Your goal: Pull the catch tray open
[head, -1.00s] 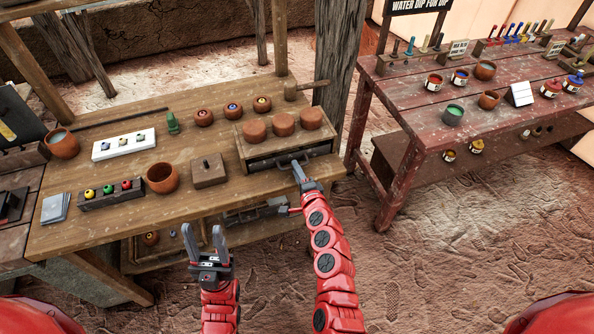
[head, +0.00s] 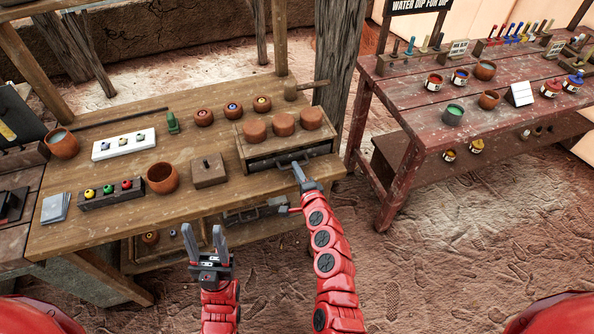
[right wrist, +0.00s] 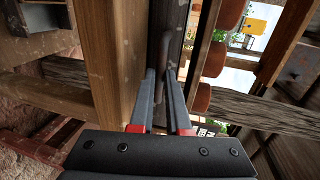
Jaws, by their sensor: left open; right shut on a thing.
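The catch tray (head: 265,167) appears to be the dark-fronted drawer in a low wooden box on the workbench, with a bar handle (head: 284,159) on its front. It looks closed, flush with the box. My right gripper (head: 297,168) is at this handle with its fingers shut on it. In the right wrist view the dark handle (right wrist: 166,55) runs between the two grey fingers (right wrist: 163,95), against the dark tray front. Part of the handle is hidden by the fingers in the head view. My left gripper (head: 205,240) is open and empty in front of the bench.
Three brown round pieces (head: 283,123) sit on the box. A lidded block (head: 208,171) and a clay bowl (head: 162,178) stand left of it. A red table (head: 420,120) stands at right; dirt floor lies between.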

